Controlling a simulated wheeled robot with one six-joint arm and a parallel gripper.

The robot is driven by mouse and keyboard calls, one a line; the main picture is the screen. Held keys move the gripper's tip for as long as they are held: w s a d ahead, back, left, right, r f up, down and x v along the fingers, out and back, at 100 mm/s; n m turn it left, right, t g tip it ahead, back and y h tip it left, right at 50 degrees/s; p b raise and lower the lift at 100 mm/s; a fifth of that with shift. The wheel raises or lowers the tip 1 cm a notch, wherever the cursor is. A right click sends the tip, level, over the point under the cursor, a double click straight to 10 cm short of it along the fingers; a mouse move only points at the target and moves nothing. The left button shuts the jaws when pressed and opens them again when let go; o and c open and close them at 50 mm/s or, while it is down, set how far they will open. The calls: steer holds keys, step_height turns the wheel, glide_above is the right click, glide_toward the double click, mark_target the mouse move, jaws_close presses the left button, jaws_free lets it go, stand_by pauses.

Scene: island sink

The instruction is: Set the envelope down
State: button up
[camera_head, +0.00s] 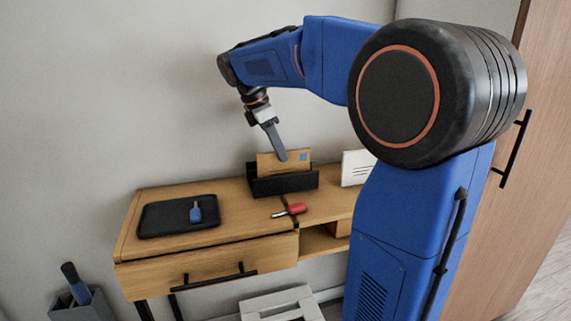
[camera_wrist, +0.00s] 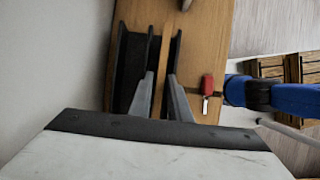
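The tan envelope (camera_head: 297,158), with a blue square on its face, stands upright in the black letter rack (camera_head: 284,184) on the wooden desk. The rack hides its lower part. In the wrist view the envelope (camera_wrist: 173,50) shows nearly edge-on, along the right side of the rack (camera_wrist: 128,75). My gripper (camera_head: 281,157) points down at the envelope. In the wrist view its two grey fingers (camera_wrist: 160,76) are on either side of the envelope, with a gap between them, and look open. Whether either finger touches the paper is hard to tell.
A red-handled tool (camera_head: 292,210) lies right of the rack in the wrist view (camera_wrist: 207,86). A black tray (camera_head: 170,221) holds a blue item (camera_head: 195,212) on the left. A white card (camera_head: 356,167) stands right of the rack. The wall is close behind.

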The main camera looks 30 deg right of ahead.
steer(key=shift+v, duration=2.35)
